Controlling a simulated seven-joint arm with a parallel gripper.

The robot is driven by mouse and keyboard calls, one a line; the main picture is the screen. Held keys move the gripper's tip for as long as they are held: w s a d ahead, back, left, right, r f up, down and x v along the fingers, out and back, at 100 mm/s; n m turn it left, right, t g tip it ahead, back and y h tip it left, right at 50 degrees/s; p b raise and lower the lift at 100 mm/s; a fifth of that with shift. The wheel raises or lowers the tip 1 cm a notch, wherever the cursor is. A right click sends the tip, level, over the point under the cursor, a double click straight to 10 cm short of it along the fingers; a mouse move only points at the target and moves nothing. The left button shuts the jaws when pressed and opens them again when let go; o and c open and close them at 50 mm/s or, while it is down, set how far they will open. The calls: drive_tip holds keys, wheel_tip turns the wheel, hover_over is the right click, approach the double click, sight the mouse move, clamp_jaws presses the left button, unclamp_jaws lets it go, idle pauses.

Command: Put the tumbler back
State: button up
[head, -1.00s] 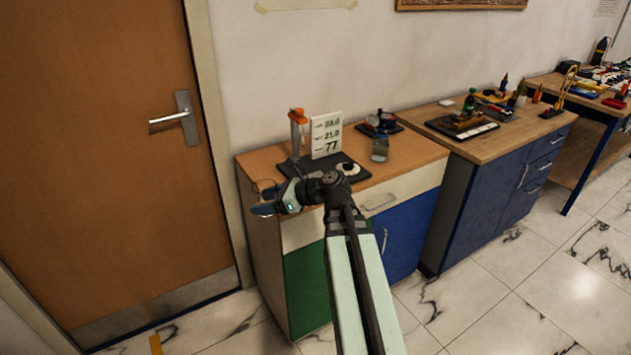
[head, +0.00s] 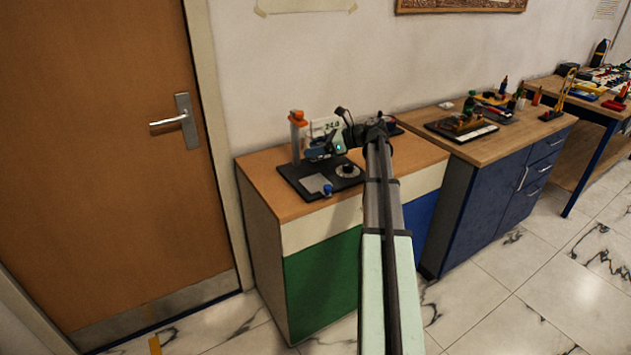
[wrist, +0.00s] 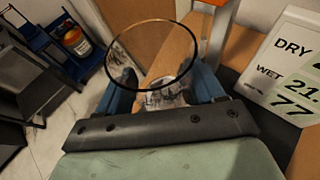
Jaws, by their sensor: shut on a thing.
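The tumbler is clear glass. Its round dark rim (wrist: 153,20) shows in the wrist view, between the blue fingers of my gripper (wrist: 165,88). My gripper is shut on it. In the head view my gripper (head: 318,152) is over the back of the black rig base (head: 292,180), just right of the post with the orange top (head: 297,118). The glass itself is too faint to make out there. The white card (head: 325,126) with readings stands behind the gripper, partly covered; it also shows in the wrist view (wrist: 290,65), with "DRY" and "WET" lines.
My arm hides the cabinet's right part. The wooden cabinet top (head: 262,180) is bare at front left. A second cabinet (head: 510,135) with small items stands right.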

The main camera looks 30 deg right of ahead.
sight(316, 182)
drive_tip(key=shift+f, duration=4.95)
drive_tip(key=shift+f, duration=0.1)
drive_tip(key=o, duration=1.2)
drive_tip(key=shift+c, duration=0.2)
drive_tip(key=shift+s+r, duration=0.15)
drive_tip(key=shift+r, duration=0.05)
drive_tip(key=v, duration=1.1)
drive_tip(key=shift+s+d, duration=0.3)
